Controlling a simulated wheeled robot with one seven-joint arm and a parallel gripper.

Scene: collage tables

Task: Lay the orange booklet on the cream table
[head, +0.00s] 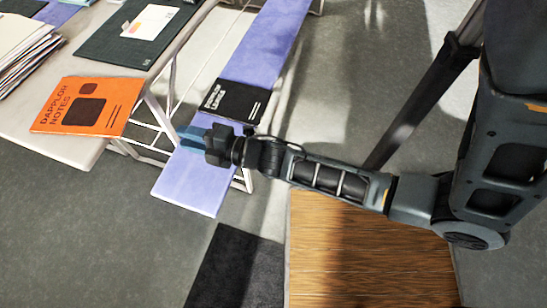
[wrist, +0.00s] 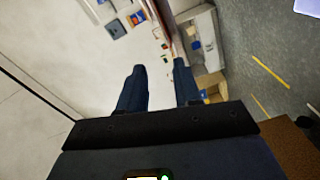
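The orange booklet (head: 88,105), with dark shapes and the words "Dapplor Notes" on its cover, lies flat near the front right corner of a pale, cream-looking table (head: 62,148) at the left of the head view. My gripper (head: 187,142) is to the right of the booklet and apart from it, over the purple narrow table. In the wrist view its two fingers (wrist: 160,85) are spread with nothing between them. Neither the booklet nor the table can be made out in the wrist view.
The narrow purple table (head: 195,180) holds a black booklet (head: 235,101) close to my gripper. A dark green mat (head: 100,45) with a white card (head: 150,21) and a paper stack (head: 25,50) lie on the pale table.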

